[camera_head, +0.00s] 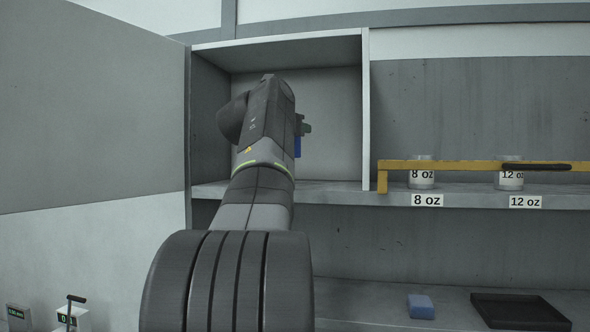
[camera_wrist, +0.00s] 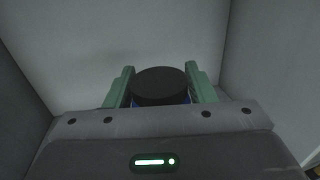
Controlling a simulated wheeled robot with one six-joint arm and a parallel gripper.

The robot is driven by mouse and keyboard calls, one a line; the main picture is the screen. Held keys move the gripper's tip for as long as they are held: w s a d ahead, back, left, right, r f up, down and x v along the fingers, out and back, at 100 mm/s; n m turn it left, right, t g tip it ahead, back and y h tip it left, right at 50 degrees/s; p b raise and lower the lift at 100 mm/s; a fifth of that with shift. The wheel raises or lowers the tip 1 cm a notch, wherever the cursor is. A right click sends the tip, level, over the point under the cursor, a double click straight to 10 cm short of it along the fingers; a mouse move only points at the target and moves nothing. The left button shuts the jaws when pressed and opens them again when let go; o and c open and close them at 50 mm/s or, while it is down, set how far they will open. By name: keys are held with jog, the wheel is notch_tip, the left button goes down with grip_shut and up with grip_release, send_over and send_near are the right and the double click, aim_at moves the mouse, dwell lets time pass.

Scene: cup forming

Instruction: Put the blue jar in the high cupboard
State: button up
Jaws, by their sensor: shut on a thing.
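My gripper (camera_wrist: 160,88) is shut on the blue jar (camera_wrist: 160,103), with one green finger on each side of it. In the wrist view the jar shows a dark round lid and a thin strip of blue below it. In the head view only a small blue part of the jar (camera_head: 298,147) shows past my arm, which hides the rest. The arm reaches into the open high cupboard (camera_head: 366,120), in front of its back wall. I cannot tell whether the jar touches the cupboard floor.
Right of the cupboard, a shelf holds containers labelled 8 oz (camera_head: 422,182) and 12 oz (camera_head: 510,184) behind a yellow bar (camera_head: 450,165). A blue block (camera_head: 421,306) and a black tray (camera_head: 520,311) lie on the lower surface. The cupboard floor right of my arm looks clear.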

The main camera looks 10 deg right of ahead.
notch_tip(320, 180, down, 6)
jog(key=shift+f+b, duration=0.25)
jog(key=shift+b, duration=0.25)
jog(key=o, duration=1.1)
jog(key=shift+f, duration=0.1)
jog(key=b+v, duration=0.3)
jog(key=v, duration=0.9)
